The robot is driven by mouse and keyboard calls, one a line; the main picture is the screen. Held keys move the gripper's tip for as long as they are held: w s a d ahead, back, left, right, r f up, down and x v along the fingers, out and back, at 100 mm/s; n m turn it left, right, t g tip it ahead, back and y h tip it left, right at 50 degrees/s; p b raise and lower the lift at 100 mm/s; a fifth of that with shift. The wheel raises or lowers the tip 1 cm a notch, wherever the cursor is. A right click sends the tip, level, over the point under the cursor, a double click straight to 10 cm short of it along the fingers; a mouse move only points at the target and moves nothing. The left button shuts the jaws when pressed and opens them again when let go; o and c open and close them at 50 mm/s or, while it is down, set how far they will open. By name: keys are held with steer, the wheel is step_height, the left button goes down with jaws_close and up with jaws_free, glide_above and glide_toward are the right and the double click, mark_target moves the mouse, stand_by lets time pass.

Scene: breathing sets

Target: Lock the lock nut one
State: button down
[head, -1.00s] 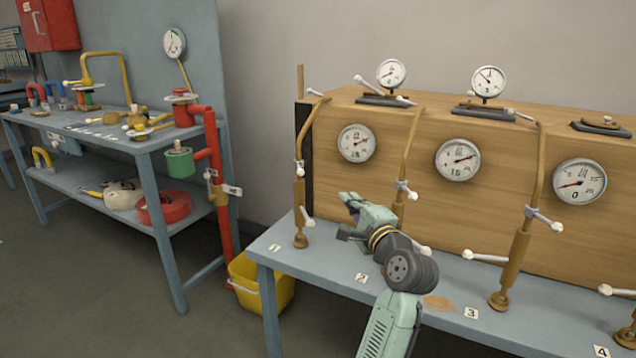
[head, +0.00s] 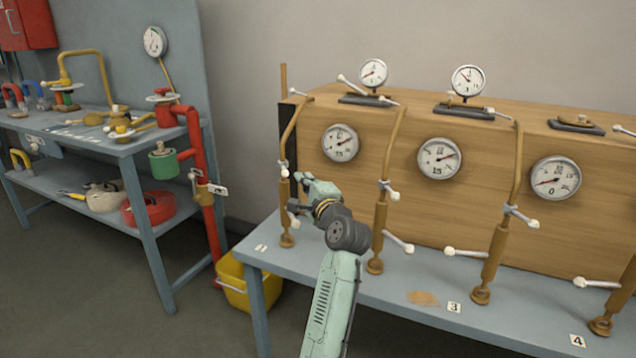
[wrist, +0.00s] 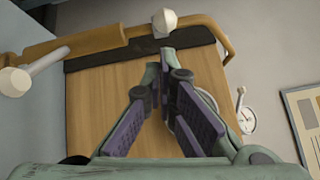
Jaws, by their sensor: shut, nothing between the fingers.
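The first brown pipe (head: 287,212), by the label 1, stands at the left end of the wooden box. It carries a small nut with a white-tipped lever (head: 285,173), which I take for lock nut one. My gripper (head: 299,178) is just right of that lever in the head view, and whether they touch cannot be told. My gripper (wrist: 166,60) is shut and empty, its purple-padded fingers meeting at the tips. A white knob (wrist: 165,22) lies just beyond the tips in the wrist view.
Pipes two (head: 381,225) and three (head: 495,250) stand to the right with white-tipped levers sticking out. The wooden box (head: 395,205) with gauges is behind. Another white knob (wrist: 14,82) is left in the wrist view. A yellow bucket (head: 236,285) stands below left.

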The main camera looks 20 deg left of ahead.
steer(key=shift+s+a, duration=0.2)
steer(key=shift+a, duration=0.1)
steer(key=shift+s+r+h+p, duration=0.1)
steer(key=shift+h+p, duration=0.2)
steer(key=shift+p, duration=0.05)
steer(key=shift+s+a+m+t, duration=0.2)
steer(key=shift+m+t, duration=0.2)
steer(key=shift+s+a+m+t+h+p, duration=0.2)
steer(key=shift+m+t+h+p, duration=0.1)
steer(key=shift+h+p, duration=0.35)
steer(key=s+a+m+t+h, duration=0.1)
steer(key=s+a+h, duration=0.1)
steer(key=a, duration=0.7)
steer(key=shift+s+t, duration=0.3)
steer(key=shift+s, duration=0.4)
steer(key=shift+w+a, duration=0.15)
steer(key=shift+a, duration=0.55)
stand_by(0.3)
stand_by(0.4)
